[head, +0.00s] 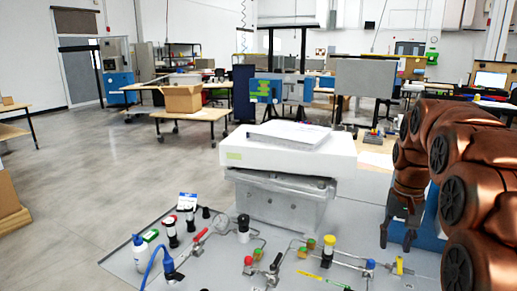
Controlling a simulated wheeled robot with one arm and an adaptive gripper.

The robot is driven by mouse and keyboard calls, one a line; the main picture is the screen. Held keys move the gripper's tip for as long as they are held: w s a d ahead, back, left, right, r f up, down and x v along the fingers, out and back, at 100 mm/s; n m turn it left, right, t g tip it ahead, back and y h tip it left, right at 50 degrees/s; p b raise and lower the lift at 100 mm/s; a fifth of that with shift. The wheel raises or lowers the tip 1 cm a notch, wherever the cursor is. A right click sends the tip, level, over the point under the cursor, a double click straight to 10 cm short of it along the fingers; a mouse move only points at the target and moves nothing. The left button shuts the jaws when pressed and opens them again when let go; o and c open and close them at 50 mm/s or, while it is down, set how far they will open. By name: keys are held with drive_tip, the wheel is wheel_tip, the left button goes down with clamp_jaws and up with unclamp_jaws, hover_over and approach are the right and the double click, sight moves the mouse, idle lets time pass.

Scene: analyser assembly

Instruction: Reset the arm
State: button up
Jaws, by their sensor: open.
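My copper-coloured arm comes in from the right side of the head view and bends down. My gripper (396,238) hangs at its end, pointing down, with its dark fingers apart and nothing seen between them. It is above the right part of the grey work surface (215,272), to the right of the white-topped analyser (290,150). A blue part behind the gripper is partly hidden by the arm.
Valves, gauges and tubing cover the near surface, including a red-handled valve (197,240), a yellow-capped fitting (328,250) and a white bottle (138,251). A cardboard box (182,98) stands on a table behind. Open floor lies at left.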

drive_tip(key=s+a+f+n+p, duration=0.1)
drive_tip(key=s+a, duration=0.4)
drive_tip(key=s, duration=0.5)
drive_tip(key=s+a+f+n+g+p, duration=0.1)
drive_tip(key=s+a, duration=0.3)
drive_tip(key=s, duration=0.6)
drive_tip(key=s+a+f+n+p, duration=0.2)
drive_tip(key=s+a, duration=0.3)
drive_tip(key=s, duration=0.6)
drive_tip(key=shift+a+p, duration=0.35)
drive_tip(key=shift+p, duration=0.1)
drive_tip(key=shift+s, duration=0.1)
